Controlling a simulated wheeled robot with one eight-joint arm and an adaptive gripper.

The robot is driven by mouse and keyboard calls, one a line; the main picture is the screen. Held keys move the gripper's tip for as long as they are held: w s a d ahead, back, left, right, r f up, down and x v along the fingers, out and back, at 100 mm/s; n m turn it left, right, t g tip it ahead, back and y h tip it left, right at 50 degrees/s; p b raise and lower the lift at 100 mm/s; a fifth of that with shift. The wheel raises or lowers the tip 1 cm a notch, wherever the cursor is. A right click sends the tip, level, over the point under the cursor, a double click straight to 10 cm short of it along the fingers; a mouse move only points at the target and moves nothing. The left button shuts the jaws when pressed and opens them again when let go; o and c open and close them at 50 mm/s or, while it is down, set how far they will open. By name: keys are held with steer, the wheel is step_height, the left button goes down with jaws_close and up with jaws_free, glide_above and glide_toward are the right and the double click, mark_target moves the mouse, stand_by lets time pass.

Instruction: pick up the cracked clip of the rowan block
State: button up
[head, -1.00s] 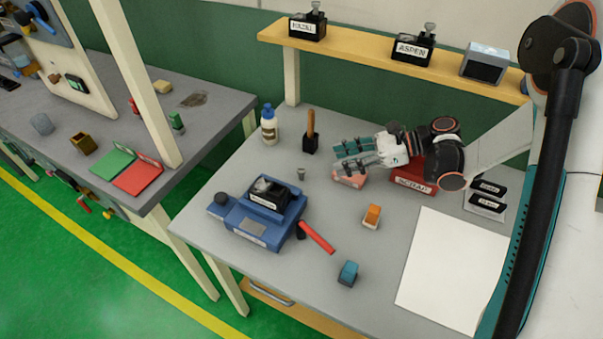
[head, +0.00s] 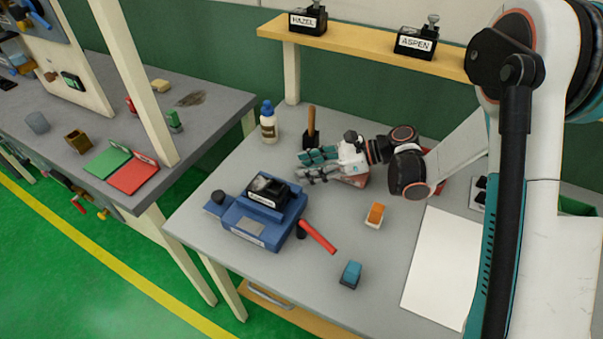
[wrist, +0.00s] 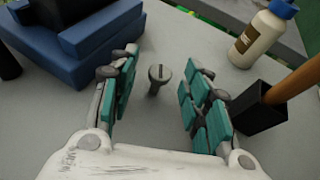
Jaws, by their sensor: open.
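A small grey clip (wrist: 158,78) with a round head and a dark line across its top stands on the table, between and slightly beyond my fingers in the wrist view. A crack cannot be made out for sure. My gripper (wrist: 161,64) is open and empty, with teal pads on both sides of the clip and clear of it. In the head view my gripper (head: 306,164) is low over the table and hides the clip. A black block (head: 268,190) with a white label sits in the blue vise (head: 247,222); its label is too small to read.
A black holder (wrist: 258,108) with a wooden handle stands close to my right finger, with a white bottle (wrist: 262,36) behind it. A red lever (head: 318,237), an orange block (head: 375,214) and a teal block (head: 350,274) are nearer. Labelled blocks HAZEL (head: 307,20) and ASPEN (head: 416,43) stand on the shelf.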

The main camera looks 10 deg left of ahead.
steer(key=c, duration=0.8)
steer(key=shift+r, duration=0.15)
step_height(320, 180, up, 20)
steer(key=p, duration=0.6)
